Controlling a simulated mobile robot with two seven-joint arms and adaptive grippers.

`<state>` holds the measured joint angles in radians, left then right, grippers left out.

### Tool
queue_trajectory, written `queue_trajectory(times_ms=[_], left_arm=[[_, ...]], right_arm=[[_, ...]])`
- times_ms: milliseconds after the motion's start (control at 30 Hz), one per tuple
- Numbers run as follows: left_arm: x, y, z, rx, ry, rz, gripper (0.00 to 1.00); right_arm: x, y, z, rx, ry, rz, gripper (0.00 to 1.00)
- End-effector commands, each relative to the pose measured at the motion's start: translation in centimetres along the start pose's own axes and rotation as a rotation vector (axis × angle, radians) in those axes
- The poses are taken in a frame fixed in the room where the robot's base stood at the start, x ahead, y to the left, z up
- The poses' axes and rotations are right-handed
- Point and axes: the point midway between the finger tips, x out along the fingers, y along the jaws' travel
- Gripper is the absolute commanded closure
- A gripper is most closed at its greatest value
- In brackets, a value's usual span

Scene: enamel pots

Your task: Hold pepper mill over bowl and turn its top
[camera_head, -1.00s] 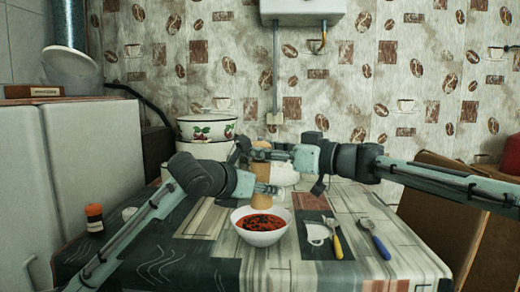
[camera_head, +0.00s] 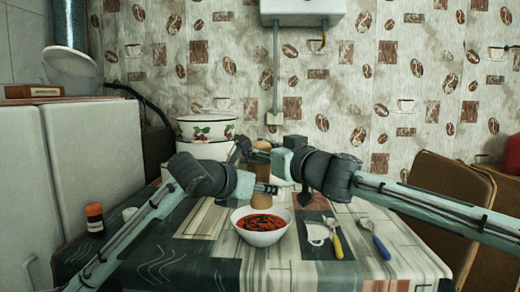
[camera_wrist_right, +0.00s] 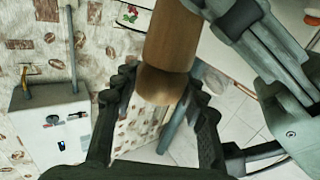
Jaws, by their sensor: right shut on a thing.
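The brown wooden pepper mill (camera_head: 261,177) is upright in the head view, just behind and partly above the rim of the white bowl (camera_head: 262,237) of red food. My left gripper (camera_head: 265,189) is closed around the mill's lower body. My right gripper (camera_head: 261,153) is shut on its rounded top. In the right wrist view, the mill's top (camera_wrist_right: 163,86) sits between the fingers of my right gripper (camera_wrist_right: 160,88). My left gripper (camera_wrist_right: 235,18) shows there beside the mill's body. I cannot tell whether the mill's base is directly over the bowl.
The patterned tablecloth (camera_head: 180,265) is clear at the front. An orange-capped jar (camera_head: 95,218) and a small white cup (camera_head: 129,213) stand left. A yellow-handled utensil (camera_head: 337,245) and a blue-handled one (camera_head: 380,247) lie right. A cherry-patterned enamel pot (camera_head: 206,128) stands behind.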

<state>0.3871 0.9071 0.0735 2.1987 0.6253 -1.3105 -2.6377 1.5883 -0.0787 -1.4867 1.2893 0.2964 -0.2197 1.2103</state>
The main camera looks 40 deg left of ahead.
Motion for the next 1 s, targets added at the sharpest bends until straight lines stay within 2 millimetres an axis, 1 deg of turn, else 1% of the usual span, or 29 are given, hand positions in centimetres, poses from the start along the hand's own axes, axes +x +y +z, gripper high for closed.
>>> queue_trajectory(times_ms=[33, 200, 400, 600, 967, 1000], left_arm=[[-0.07, -0.28, 0.03, 0.003, -0.002, -0.007, 1.00], [-0.08, -0.32, 0.02, 0.004, -0.002, -0.008, 1.00], [-0.08, -0.35, 0.02, 0.005, -0.002, -0.008, 1.00], [-0.08, -0.34, 0.02, 0.006, -0.002, -0.008, 1.00], [-0.07, -0.27, 0.04, 0.005, -0.003, -0.006, 1.00], [-0.06, -0.26, 0.04, 0.004, -0.003, -0.006, 1.00]], right_arm=[[0.10, -0.46, 0.14, 0.006, 0.000, 0.027, 0.87], [0.12, -0.49, 0.09, 0.003, -0.002, 0.128, 0.87], [0.10, -0.36, 0.09, -0.001, -0.005, 0.206, 0.87], [0.00, -0.22, 0.03, -0.001, -0.006, 0.239, 0.87], [-0.03, -0.11, 0.00, -0.001, -0.007, 0.244, 0.87], [-0.03, -0.11, -0.01, -0.001, -0.007, 0.244, 0.56]])
